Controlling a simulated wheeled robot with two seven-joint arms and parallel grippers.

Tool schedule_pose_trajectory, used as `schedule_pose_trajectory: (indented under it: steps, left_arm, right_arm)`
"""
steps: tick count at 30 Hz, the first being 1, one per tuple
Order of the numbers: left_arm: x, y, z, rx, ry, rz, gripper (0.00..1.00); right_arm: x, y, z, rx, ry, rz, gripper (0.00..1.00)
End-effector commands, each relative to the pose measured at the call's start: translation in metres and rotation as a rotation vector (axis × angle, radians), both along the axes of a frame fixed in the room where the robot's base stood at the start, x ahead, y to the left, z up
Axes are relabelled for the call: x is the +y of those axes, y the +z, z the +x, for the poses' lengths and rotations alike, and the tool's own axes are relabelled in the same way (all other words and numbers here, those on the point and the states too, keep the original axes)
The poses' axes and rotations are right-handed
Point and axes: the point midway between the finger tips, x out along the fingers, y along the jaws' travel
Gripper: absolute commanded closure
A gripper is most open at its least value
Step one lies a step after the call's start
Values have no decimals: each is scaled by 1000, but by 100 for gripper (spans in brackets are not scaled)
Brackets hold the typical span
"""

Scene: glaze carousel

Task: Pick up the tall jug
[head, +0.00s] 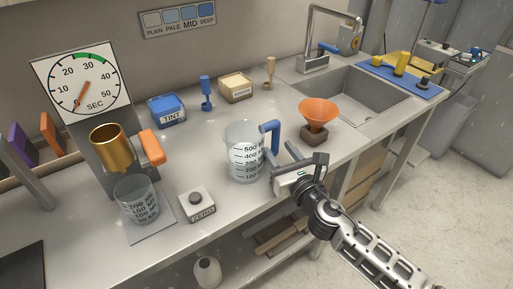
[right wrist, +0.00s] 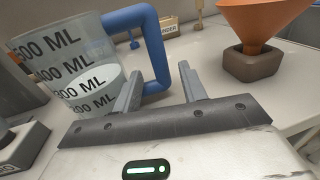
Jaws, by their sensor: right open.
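The tall jug (head: 243,152) is a clear measuring jug with black ML marks and a blue handle (head: 270,136) on its right side. It stands upright on the grey counter, with whitish contents in its lower part. In the right wrist view the jug (right wrist: 68,62) is at the left and its blue handle (right wrist: 151,45) rises just beyond my fingers. My right gripper (head: 283,157) is open at the counter's front, right of the jug. In the right wrist view the fingers (right wrist: 158,88) are apart, with the handle's lower part near the left finger; contact is unclear. My left gripper is not in view.
An orange funnel in a brown base (head: 315,133) stands close on the right. A smaller beaker (head: 138,202) and a ZERO button box (head: 197,203) stand left. The sink (head: 355,98) is back right.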

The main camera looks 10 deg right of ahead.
Motion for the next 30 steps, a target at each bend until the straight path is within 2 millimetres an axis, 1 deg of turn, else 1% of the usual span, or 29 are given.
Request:
schedule_pose_trajectory:
  steps: [1, 3, 6, 9, 14, 15, 17, 18, 19, 20, 30]
  left_arm:
    - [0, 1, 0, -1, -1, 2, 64]
    - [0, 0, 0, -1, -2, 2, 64]
    - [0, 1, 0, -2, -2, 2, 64]
    - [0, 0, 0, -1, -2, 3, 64]
    - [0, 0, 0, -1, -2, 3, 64]
    - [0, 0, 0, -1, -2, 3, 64]
    - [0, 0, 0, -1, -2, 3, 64]
    - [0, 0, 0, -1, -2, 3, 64]
    - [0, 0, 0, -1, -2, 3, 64]
    - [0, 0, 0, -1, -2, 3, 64]
    - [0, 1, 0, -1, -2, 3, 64]
  right_arm:
    - [1, 2, 10, -3, -1, 0, 58]
    - [3, 1, 20, -3, -1, -1, 58]
    - [5, 1, 30, -2, 0, 0, 58]
    - [5, 0, 34, 0, 0, 0, 58]
    - [5, 0, 34, 0, 0, 0, 58]
    - [5, 0, 34, 0, 0, 0, 61]
    - [5, 0, 34, 0, 0, 0, 77]
    - [5, 0, 34, 0, 0, 0, 89]
    - [5, 0, 34, 0, 0, 0, 97]
    - [5, 0, 34, 0, 0, 0, 100]
    - [5, 3, 34, -5, 0, 2, 100]
